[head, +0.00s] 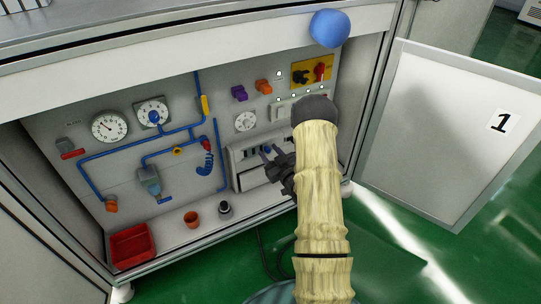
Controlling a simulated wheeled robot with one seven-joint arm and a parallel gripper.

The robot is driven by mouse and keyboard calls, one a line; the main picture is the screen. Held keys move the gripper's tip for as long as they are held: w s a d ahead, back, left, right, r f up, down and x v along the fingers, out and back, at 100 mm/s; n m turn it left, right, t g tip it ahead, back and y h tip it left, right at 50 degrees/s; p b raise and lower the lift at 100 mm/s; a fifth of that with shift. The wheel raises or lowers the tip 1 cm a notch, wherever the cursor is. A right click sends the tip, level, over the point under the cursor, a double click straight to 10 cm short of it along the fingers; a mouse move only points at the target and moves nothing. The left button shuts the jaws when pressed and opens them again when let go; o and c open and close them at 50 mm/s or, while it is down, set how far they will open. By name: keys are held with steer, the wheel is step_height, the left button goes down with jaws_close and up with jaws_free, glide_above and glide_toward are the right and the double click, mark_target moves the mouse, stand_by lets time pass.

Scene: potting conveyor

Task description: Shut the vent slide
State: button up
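A pale grey unit (247,176) with a row of dark slots (248,154) is mounted low on the cabinet's back panel; it looks like the vent, though I cannot read a label. A small blue piece (267,149) shows at its slot row, possibly the slide's knob. My gripper (270,154) is in front of the unit's right part, with its dark fingers apart and pointing up-left at the blue piece. I cannot tell whether the fingers touch it. My arm and gripper hide the unit's right end, so the slide's position is unclear.
Gauges (110,126), blue pipes (112,151) and a red-and-yellow switch plate (312,72) share the panel. A red bin (131,245), an orange pot (191,219) and a dark cup (225,208) stand on the cabinet floor. The open door (440,130) stands right of my arm.

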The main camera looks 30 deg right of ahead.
steer(key=shift+c, duration=0.4)
jaws_close()
steer(key=shift+a+p, duration=0.55)
steer(key=shift+a, duration=0.35)
steer(key=shift+a+f, duration=0.1)
steer(key=shift+a, duration=0.1)
steer(key=shift+o, duration=0.4)
jaws_free()
steer(key=shift+d, duration=0.1)
